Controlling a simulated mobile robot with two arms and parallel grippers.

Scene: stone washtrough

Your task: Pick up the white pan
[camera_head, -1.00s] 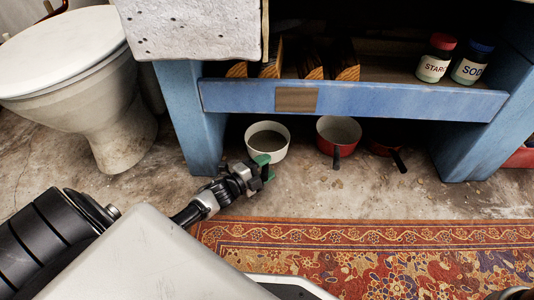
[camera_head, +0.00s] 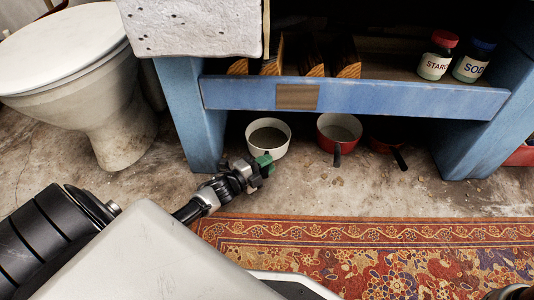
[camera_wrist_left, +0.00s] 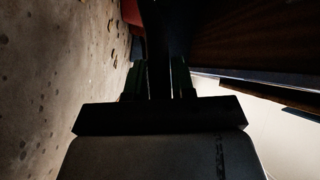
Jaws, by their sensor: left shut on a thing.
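The white pan (camera_head: 268,137) sits on the floor under the blue bench, upright, its dark inside showing. My left gripper (camera_head: 262,165) is at the pan's near side, its green-tipped fingers closed together there. In the left wrist view, the green fingers (camera_wrist_left: 158,85) lie on both sides of a dark bar that looks like the pan's handle. The gripper hides most of that handle in the head view. I see no clear gap between pan and floor.
A red pan (camera_head: 338,131) and a smaller red pan (camera_head: 387,143) stand to the right. The blue bench (camera_head: 360,98) hangs low above them, with a leg left of the white pan. A toilet (camera_head: 100,110) is at left; a patterned rug (camera_head: 370,250) lies in front.

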